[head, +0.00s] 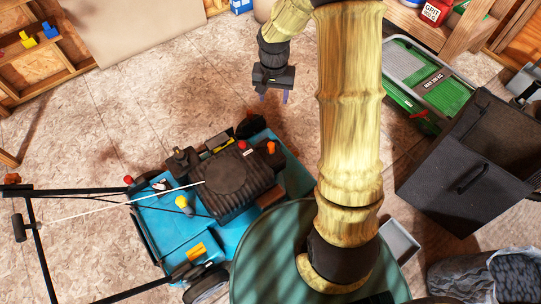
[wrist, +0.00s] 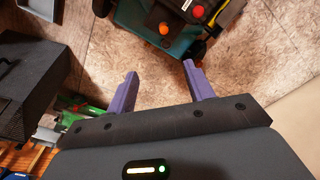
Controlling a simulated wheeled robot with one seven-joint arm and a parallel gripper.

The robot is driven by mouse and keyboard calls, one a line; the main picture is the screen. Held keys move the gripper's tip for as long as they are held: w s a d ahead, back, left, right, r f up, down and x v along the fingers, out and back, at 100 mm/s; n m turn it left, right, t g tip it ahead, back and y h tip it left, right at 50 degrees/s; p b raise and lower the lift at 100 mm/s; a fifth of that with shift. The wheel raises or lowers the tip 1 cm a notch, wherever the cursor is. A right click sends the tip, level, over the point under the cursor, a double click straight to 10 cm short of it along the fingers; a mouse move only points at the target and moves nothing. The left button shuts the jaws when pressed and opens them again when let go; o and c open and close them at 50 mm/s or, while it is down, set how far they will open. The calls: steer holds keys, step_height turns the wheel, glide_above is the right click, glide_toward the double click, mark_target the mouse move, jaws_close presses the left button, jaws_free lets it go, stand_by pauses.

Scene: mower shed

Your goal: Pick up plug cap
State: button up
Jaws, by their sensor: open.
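A blue mower (head: 160,240) with a dark engine (head: 225,185) stands on the floor. A small red cap (head: 242,145) and an orange cap (head: 271,147) sit at the engine's far side; I cannot tell which piece is the plug cap. In the wrist view the red cap (wrist: 197,11) and orange cap (wrist: 164,29) show near the top edge, beyond my fingertips. My gripper (head: 274,98) is open and empty, in the air on the far side of the mower, apart from it. Its purple fingers also show in the wrist view (wrist: 160,72).
A grey tray (head: 399,243) lies on the floor at the lower right. Wooden shelves (head: 40,60) stand at the far left. Floor between shelves and mower is clear.

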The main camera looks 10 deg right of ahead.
steer(key=m+b, duration=0.2)
steer(key=b, duration=0.7)
glide_above(272, 143)
step_height(272, 143, down, 14)
steer(key=shift+w+f+g, duration=0.3)
steer(key=shift+w+f, duration=0.05)
steer(key=shift+f, duration=0.1)
step_height(272, 143, down, 12)
steer(key=b, duration=0.6)
steer(key=shift+f, duration=0.2)
steer(key=shift+r, duration=0.1)
steer(key=f+b, duration=0.4)
steer(key=f, duration=0.1)
steer(key=shift+s+a+f, duration=0.1)
steer(key=shift+s+f, duration=0.05)
steer(key=shift+s, duration=0.2)
